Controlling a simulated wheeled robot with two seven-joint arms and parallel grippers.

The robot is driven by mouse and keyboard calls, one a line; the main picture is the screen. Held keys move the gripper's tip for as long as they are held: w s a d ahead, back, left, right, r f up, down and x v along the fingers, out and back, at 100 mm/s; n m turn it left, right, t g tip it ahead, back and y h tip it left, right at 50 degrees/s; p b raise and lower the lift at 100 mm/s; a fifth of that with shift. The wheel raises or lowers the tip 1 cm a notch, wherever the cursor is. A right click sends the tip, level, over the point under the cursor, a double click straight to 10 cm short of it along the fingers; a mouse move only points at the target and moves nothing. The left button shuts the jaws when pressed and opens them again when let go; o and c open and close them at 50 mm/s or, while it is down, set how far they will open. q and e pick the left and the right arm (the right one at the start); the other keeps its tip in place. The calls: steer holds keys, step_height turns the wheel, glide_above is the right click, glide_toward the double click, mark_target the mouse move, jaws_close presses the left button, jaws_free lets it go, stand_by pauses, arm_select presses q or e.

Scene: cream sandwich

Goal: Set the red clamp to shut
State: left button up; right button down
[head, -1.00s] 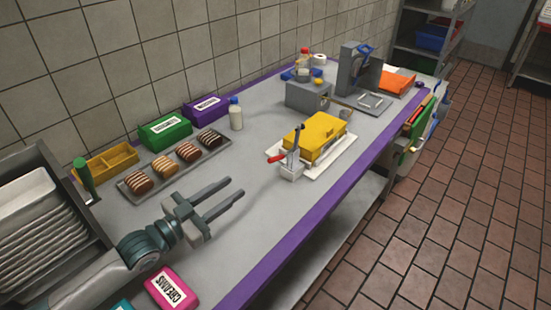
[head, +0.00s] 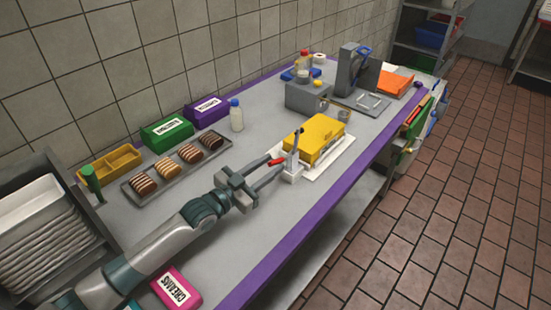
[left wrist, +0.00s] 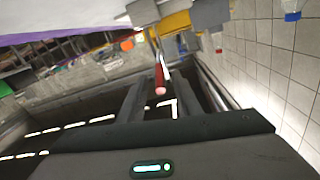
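The red clamp's red handle (head: 277,161) sticks out to the left from its grey metal upright and pale base (head: 291,176), at the near edge of a yellow block (head: 322,130). My left gripper (head: 276,165) is open, and its fingertips reach the handle. In the left wrist view the red handle (left wrist: 159,78) lies between the two spread fingers (left wrist: 160,90), with gaps visible beside it. I cannot tell whether either finger touches it. My right gripper is out of view.
The yellow block sits on a white board (head: 342,160). A tray (head: 135,187) of striped cream sandwiches, a green box (head: 167,133) and a small bottle (head: 236,115) stand along the wall. A pink box (head: 178,287) lies at the front.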

mark_target(280, 160)
arm_select(q)
steer(key=shift+x, duration=1.5)
jaws_close()
steer(key=shift+p, duration=0.4)
